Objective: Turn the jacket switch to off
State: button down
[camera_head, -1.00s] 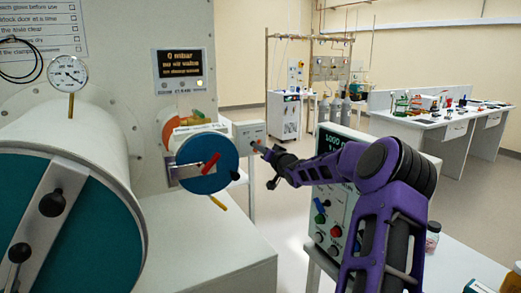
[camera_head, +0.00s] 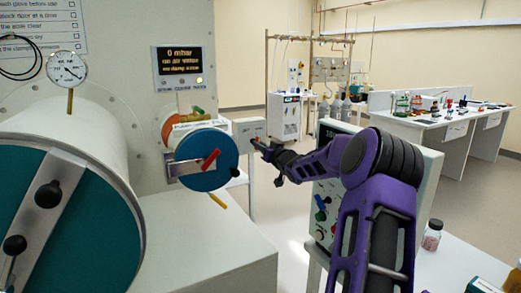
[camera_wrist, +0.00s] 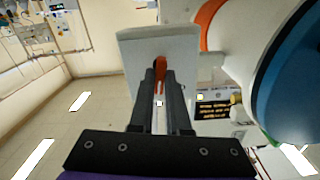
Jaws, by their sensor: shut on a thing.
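A small pale grey box (camera_head: 247,130) stands beyond the round blue hatch in the head view. It fills the upper middle of the wrist view (camera_wrist: 130,50). An orange-red switch lever (camera_wrist: 160,66) sits on its face; no label on it is readable. My gripper (camera_wrist: 160,82) has its two dark fingers on either side of this lever, shut on it. In the head view my gripper (camera_head: 262,147) reaches left to the box's front, with an orange tip showing there. The fingers hide part of the lever, so its exact angle is hard to tell.
A control box (camera_head: 325,205) with coloured knobs stands partly behind my arm. A jar (camera_head: 432,235) is on the right bench. Open floor lies behind.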

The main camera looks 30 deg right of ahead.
jog(key=shift+n+b, duration=0.35)
jog(key=shift+n, duration=0.45)
jog(key=c, duration=0.9)
grip_release()
jog(key=s, duration=1.1)
jog(key=s+a, duration=0.1)
jog(key=s, duration=0.5)
jog(key=shift+s, duration=0.25)
jog(key=shift+w, duration=0.1)
